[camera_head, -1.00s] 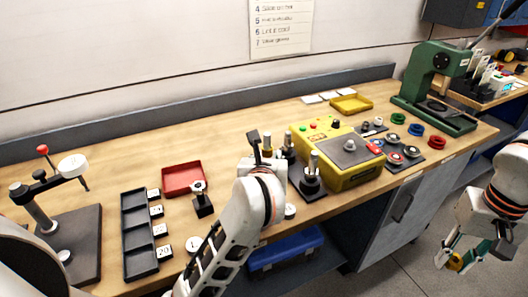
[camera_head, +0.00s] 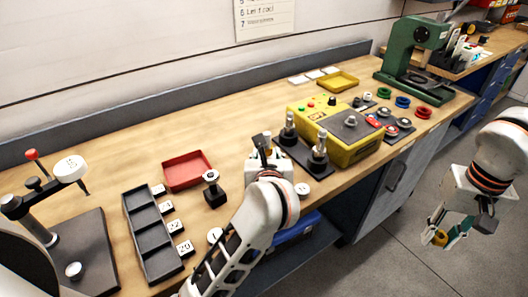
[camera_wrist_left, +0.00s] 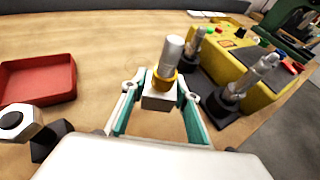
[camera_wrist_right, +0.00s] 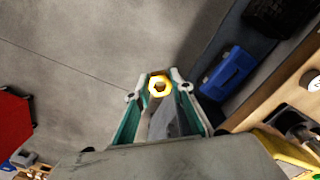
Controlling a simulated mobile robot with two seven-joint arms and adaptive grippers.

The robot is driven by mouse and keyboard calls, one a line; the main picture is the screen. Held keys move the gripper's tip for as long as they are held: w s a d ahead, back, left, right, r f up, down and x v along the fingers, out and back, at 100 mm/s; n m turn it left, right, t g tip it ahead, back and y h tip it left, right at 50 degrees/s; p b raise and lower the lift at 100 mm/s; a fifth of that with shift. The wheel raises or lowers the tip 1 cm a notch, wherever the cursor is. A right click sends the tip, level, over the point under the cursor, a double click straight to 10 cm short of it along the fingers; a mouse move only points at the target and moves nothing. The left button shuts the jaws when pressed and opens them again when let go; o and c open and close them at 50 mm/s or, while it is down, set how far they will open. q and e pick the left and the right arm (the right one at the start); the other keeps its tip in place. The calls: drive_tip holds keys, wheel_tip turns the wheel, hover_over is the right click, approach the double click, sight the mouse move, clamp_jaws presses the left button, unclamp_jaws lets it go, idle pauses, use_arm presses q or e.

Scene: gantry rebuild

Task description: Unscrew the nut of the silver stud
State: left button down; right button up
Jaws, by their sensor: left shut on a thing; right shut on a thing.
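My left gripper (camera_head: 268,160) is at the front of the workbench. In the left wrist view its fingers (camera_wrist_left: 160,100) are shut on a pale block (camera_wrist_left: 158,99). An upright silver stud (camera_wrist_left: 172,50) with a gold collar (camera_wrist_left: 165,80) stands on that block. Two more silver studs (camera_head: 320,145) (camera_head: 288,127) stand on dark bases just right of my left gripper. My right gripper (camera_head: 440,228) is off the bench's front edge, over the floor. In the right wrist view (camera_wrist_right: 160,90) it is shut on a gold hex nut (camera_wrist_right: 159,80), well away from the studs.
A yellow box (camera_head: 370,145) stands right of the studs. A red tray (camera_head: 187,170), a black holder with a silver top (camera_head: 213,190) and a black compartment tray (camera_head: 150,235) lie to the left. A green press (camera_head: 410,60) stands behind. The bench's middle (camera_head: 235,120) is clear.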

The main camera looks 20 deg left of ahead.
drive_tip(key=shift+f, duration=0.15)
